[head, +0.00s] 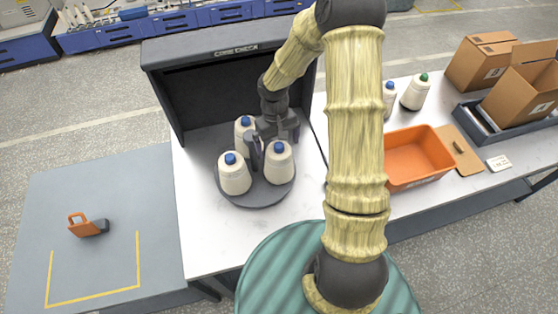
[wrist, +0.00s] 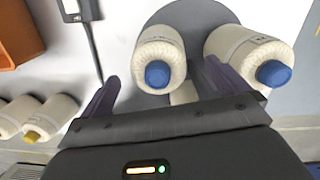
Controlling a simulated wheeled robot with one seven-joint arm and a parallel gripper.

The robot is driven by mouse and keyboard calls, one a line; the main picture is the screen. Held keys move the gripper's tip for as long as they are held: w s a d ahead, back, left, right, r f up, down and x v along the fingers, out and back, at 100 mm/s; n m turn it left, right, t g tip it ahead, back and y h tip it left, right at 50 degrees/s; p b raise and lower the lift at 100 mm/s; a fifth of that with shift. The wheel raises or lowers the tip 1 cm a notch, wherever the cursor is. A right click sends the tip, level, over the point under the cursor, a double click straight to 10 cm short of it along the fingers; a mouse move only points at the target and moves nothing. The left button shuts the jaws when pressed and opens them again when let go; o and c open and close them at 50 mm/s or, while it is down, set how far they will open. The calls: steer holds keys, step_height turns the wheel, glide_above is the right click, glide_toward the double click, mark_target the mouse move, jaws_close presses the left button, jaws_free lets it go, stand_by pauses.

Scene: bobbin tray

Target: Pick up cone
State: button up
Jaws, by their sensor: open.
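Three cream cones with blue tops stand on a dark round plate (head: 258,201) in the head view: a left one (head: 234,178), a right one (head: 279,166) and a back one (head: 241,134). My gripper (head: 270,148) is open and low among them, close behind the right cone. In the wrist view my gripper's fingers (wrist: 162,73) point toward one cone (wrist: 160,48), which lies between them in the picture. Another cone (wrist: 240,46) is just beyond the right finger, which overlaps its edge. Contact with either cone cannot be told. My gripper partly hides the back cone.
A dark booth (head: 160,90) walls the plate at the back. An orange bin (head: 418,158) is to the right, with more cones (head: 415,92) behind it and cardboard boxes (head: 480,62). An orange-and-black tool (head: 88,225) lies on the left table. The white front surface (head: 215,240) is clear.

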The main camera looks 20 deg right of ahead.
mark_target(279, 152)
steer(key=shift+d+f+p, duration=0.2)
steer(key=shift+f+p, duration=1.1)
steer(key=shift+f, duration=1.3)
steer(key=c, duration=1.6)
